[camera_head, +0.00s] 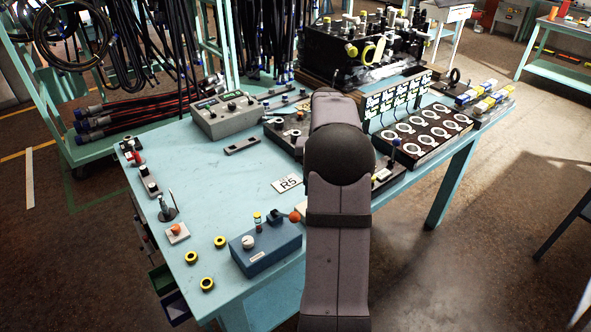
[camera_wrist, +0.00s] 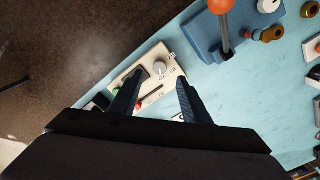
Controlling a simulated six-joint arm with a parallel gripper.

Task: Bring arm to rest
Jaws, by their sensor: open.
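My arm reaches over the light blue workbench (camera_head: 215,165) in the head view and hides part of its right front area. My gripper is hidden behind the arm there. In the wrist view my gripper (camera_wrist: 156,98) is open, with its two dark fingers apart and nothing between them held. Below the fingers, a beige control box (camera_wrist: 150,76) with a round grey knob (camera_wrist: 161,68), a dark switch and a green button lies at the bench edge. I cannot tell the height of the fingertips above it.
A blue box with an orange-ball lever (camera_head: 268,248) stands near the front edge. Yellow-black rings (camera_head: 191,257), a grey instrument (camera_head: 228,115) and a black tray of rings (camera_head: 425,137) are on the bench. Hoses hang behind on a teal rack (camera_head: 223,45). The left middle bench is fairly clear.

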